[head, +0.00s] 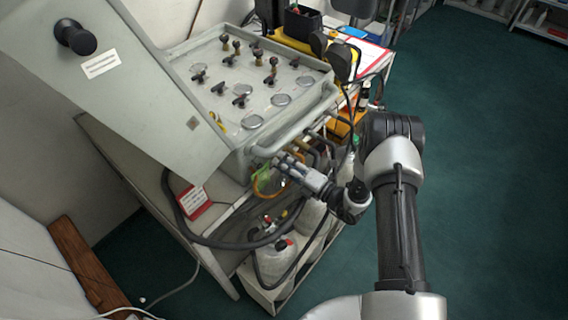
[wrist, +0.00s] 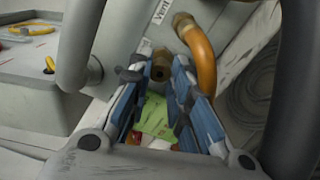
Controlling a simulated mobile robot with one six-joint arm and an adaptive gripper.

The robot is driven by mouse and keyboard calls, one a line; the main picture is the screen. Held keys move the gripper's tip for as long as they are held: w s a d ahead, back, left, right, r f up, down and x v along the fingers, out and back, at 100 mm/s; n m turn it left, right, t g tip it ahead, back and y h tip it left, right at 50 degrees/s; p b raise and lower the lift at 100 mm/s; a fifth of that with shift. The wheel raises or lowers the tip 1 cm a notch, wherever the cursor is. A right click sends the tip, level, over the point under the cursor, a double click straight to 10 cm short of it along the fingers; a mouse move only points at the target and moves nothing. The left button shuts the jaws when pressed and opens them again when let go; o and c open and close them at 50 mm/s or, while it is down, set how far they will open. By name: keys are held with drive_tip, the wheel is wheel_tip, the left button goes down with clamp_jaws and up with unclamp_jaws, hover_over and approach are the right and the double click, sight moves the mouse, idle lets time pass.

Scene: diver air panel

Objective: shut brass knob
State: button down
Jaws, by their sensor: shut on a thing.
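The brass knob (wrist: 161,65) sits on the side of the grey air panel, below a label that reads "Vent", in the wrist view. My gripper (wrist: 160,77) has its two blue-padded fingers on either side of the knob, shut on it at the fingertips. In the head view my gripper (head: 282,163) reaches in from the right at the panel's front lower edge. The knob is hidden there by my gripper and the hoses. The grey panel (head: 235,75) stands with its lid open at the left.
An orange hose (wrist: 201,60) curves from a brass fitting right beside my right finger. A green tag (wrist: 155,118) hangs behind the fingers. A grey rail (head: 300,125) runs along the panel front. White bottles (head: 277,262) stand below. The green floor at the right is clear.

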drive_tip(key=shift+m, duration=0.6)
drive_tip(key=c, duration=1.7)
unclamp_jaws()
drive_tip(key=v, duration=1.2)
drive_tip(key=shift+a, duration=0.1)
